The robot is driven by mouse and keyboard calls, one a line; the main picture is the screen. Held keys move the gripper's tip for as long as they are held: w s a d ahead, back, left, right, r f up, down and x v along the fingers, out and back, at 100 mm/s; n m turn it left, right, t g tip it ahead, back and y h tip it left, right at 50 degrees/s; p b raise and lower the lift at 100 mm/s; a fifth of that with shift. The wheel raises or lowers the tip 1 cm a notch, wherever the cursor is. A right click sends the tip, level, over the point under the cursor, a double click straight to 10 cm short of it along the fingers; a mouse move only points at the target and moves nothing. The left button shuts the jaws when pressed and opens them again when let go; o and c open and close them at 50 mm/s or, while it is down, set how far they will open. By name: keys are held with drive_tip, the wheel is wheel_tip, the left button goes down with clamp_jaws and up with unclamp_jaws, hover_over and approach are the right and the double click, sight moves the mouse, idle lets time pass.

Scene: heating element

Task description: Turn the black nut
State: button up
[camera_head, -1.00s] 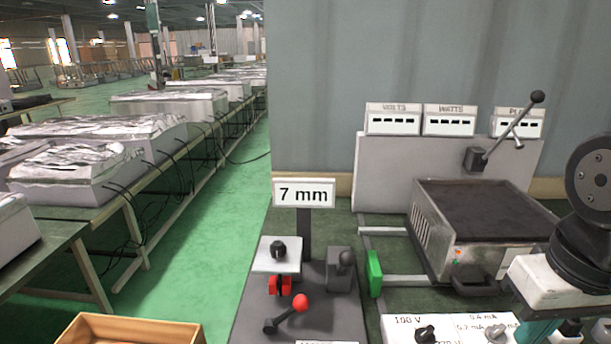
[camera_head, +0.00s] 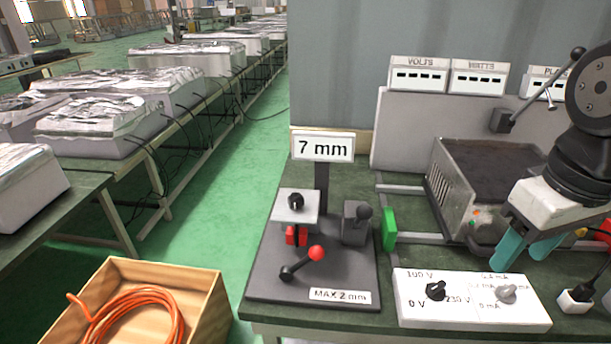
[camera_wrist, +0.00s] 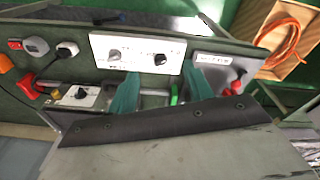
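A black nut-like knob (camera_head: 296,200) sits on top of a pale block on a dark base plate, under a "7 mm" sign (camera_head: 322,146). Red parts (camera_head: 297,235) show beneath the block, and a lever with a red ball (camera_head: 316,253) stands in front. My gripper (camera_head: 526,256) has teal fingers, is open and empty, and hangs well to the right of the knob, near the heater box. In the wrist view the teal fingers (camera_wrist: 162,92) are spread apart. I cannot make out the black nut there.
A white panel with two knobs (camera_head: 473,299) lies at the bench front, between the base plate and a white plug (camera_head: 575,301). A grey heater box (camera_head: 450,195) and green block (camera_head: 388,229) stand behind. A wooden box (camera_head: 205,318) with orange cable stands left of the bench.

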drive_tip(key=w+a+r+n, duration=0.3)
drive_tip(key=w+a+n, duration=0.55)
drive_tip(key=w, duration=0.25)
drive_tip(key=n+g, duration=0.1)
drive_tip(key=n, duration=1.7)
hover_over(296, 197)
drive_tip(key=shift+m, duration=0.25)
wheel_tip(296, 197, down, 6)
drive_tip(key=shift+f, duration=0.2)
drive_tip(key=shift+a+f, duration=0.1)
drive_tip(key=shift+f, duration=0.2)
wheel_tip(296, 197, down, 7)
drive_tip(key=shift+f, duration=0.1)
drive_tip(key=c, duration=1)
